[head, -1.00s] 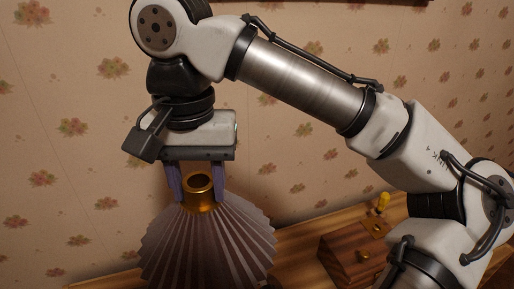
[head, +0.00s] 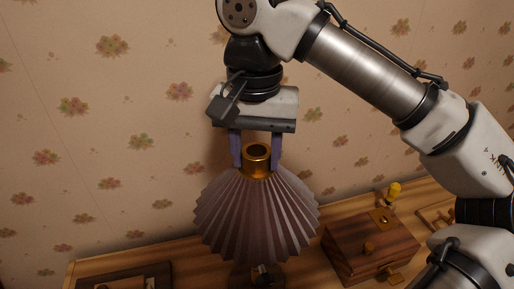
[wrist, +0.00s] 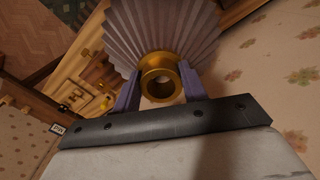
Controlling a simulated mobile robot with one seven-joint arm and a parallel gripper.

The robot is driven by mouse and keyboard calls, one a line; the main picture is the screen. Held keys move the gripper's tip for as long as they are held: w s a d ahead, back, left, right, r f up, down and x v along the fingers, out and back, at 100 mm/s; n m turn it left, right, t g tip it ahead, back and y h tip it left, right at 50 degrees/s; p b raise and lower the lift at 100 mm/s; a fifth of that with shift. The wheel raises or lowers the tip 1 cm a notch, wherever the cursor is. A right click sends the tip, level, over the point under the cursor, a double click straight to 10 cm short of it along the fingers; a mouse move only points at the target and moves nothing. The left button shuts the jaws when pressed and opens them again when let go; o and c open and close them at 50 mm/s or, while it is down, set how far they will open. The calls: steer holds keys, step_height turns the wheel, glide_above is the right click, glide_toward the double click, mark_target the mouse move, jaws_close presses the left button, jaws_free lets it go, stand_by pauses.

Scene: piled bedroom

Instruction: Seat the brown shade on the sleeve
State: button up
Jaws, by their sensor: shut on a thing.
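The brown shade (head: 257,215) is a pleated, flaring cone with a brass collar (head: 257,158) at its top. My gripper (head: 256,152) is shut on the collar from above, one purple finger on each side, and the shade hangs roughly upright. In the wrist view the shade (wrist: 165,28) spreads out beyond the brass collar (wrist: 160,78) between my fingers (wrist: 158,92). Below the shade's lower edge, part of a dark base with a small shiny piece (head: 262,272) shows on the wooden top. I cannot make out the sleeve; the shade may hide it.
A wooden box (head: 372,245) with brass fittings stands to the right of the shade, with a yellow knob-like piece (head: 394,190) behind it. A dark wooden frame or tray (head: 125,277) lies at the left. The flowered wall (head: 90,150) is close behind.

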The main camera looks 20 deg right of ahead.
steer(key=shift+f+b, duration=2.45)
steer(key=shift+f, duration=2.55)
steer(key=shift+p, duration=0.6)
steer(key=shift+f+b, duration=0.6)
steer(key=shift+f, duration=0.5)
steer(key=shift+p, duration=0.3)
steer(key=shift+f, duration=0.4)
stand_by(0.6)
